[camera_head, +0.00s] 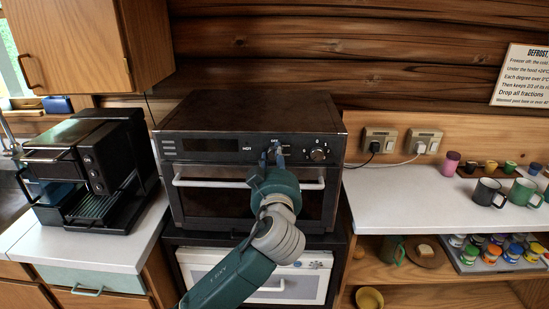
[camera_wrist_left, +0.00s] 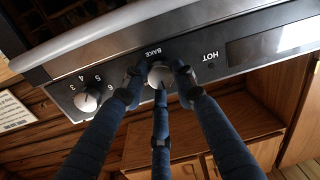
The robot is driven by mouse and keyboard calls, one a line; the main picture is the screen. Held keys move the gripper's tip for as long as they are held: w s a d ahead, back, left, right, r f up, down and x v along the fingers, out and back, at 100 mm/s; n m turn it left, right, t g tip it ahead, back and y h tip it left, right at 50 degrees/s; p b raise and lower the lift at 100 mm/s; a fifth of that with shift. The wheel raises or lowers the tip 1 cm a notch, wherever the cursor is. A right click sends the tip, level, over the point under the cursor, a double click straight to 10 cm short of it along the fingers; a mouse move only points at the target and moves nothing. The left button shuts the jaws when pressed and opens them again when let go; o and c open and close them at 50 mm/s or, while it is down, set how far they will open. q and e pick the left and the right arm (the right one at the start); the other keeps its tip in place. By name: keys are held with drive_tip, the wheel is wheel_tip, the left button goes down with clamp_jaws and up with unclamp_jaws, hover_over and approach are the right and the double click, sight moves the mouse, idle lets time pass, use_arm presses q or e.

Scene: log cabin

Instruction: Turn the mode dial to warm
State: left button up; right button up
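The oven (camera_head: 250,115) stands on a dark stand at the centre of the head view, its door shut. The mode dial (camera_wrist_left: 160,76) is a pale round knob on its dark front panel. The wrist view is turned over and shows the word BAKE beside the dial. My left gripper (camera_head: 275,156) is at the dial in the head view and mostly covers it. In the left wrist view, its blue fingers (camera_wrist_left: 159,80) close around the knob from several sides. Where the dial points is not clear, and no WARM mark is legible. My right gripper is not in view.
A numbered dial (camera_wrist_left: 86,101) sits beside the mode dial, and the oven's door handle (camera_head: 200,182) runs just below the panel. A coffee machine (camera_head: 95,165) stands at left. Mugs (camera_head: 487,192) and small cups stand on the white counter (camera_head: 400,205) at right.

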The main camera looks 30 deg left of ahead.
use_arm(q)
drive_tip(key=shift+c, duration=1.4)
drive_tip(key=shift+m, duration=0.3)
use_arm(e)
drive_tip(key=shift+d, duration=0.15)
use_arm(q)
drive_tip(key=shift+m, duration=0.5)
drive_tip(key=m, duration=0.3)
drive_tip(key=shift+p, duration=0.3)
drive_tip(key=m+p, duration=0.1)
drive_tip(key=m, duration=0.4)
drive_tip(key=shift+p, duration=0.4)
drive_tip(key=shift+m+t+p, duration=0.35)
drive_tip(key=shift+m+t, duration=0.05)
drive_tip(key=shift+m, duration=0.8)
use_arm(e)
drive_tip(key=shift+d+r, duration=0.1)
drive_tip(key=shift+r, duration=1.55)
